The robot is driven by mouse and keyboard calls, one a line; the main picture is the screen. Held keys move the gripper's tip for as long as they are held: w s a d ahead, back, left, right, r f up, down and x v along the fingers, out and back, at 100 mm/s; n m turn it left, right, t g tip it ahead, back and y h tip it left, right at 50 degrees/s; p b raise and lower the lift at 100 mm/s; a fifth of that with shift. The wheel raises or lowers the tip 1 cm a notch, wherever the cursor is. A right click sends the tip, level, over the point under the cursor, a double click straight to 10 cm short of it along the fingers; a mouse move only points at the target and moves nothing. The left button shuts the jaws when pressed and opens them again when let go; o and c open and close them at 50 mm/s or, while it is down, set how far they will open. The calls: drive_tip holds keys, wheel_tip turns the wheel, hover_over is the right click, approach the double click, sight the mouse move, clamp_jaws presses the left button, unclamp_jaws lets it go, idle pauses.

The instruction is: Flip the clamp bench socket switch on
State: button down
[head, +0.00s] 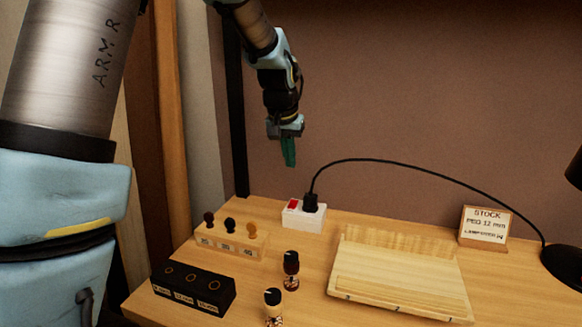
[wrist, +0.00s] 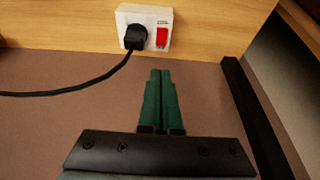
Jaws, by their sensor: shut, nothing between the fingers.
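The bench socket is a white box (head: 303,216) at the back of the wooden bench in the head view, with a red switch (head: 293,204) on its left and a black plug (head: 311,202) in it. In the wrist view the socket (wrist: 143,17) is at the top, with the red switch (wrist: 162,37) right of the plug (wrist: 136,37). I cannot tell the switch's position. My gripper (head: 290,165) has green fingers, shut and empty, pointing down above and behind the socket, apart from it. The fingers also show in the wrist view (wrist: 161,73), below the switch.
A black cable (head: 400,167) arches from the plug to a black lamp base (head: 568,266). A wooden rack with pegs (head: 230,244), a black block (head: 192,290), two dark pieces (head: 291,270), a slatted board (head: 400,280) and a sign (head: 484,227) stand on the bench.

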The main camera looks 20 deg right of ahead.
drive_tip(key=p, duration=0.3)
approach(294, 201)
drive_tip(key=x, duration=0.5)
drive_tip(key=shift+w+d, duration=0.25)
drive_tip(key=shift+f, duration=0.7)
drive_tip(key=shift+w+f+b, duration=0.1)
drive_tip(key=shift+b, duration=0.2)
drive_tip(key=shift+w+d+f+b, duration=0.1)
drive_tip(key=shift+f+b, duration=0.25)
drive_tip(key=shift+f, duration=0.05)
drive_tip(key=shift+r, duration=0.25)
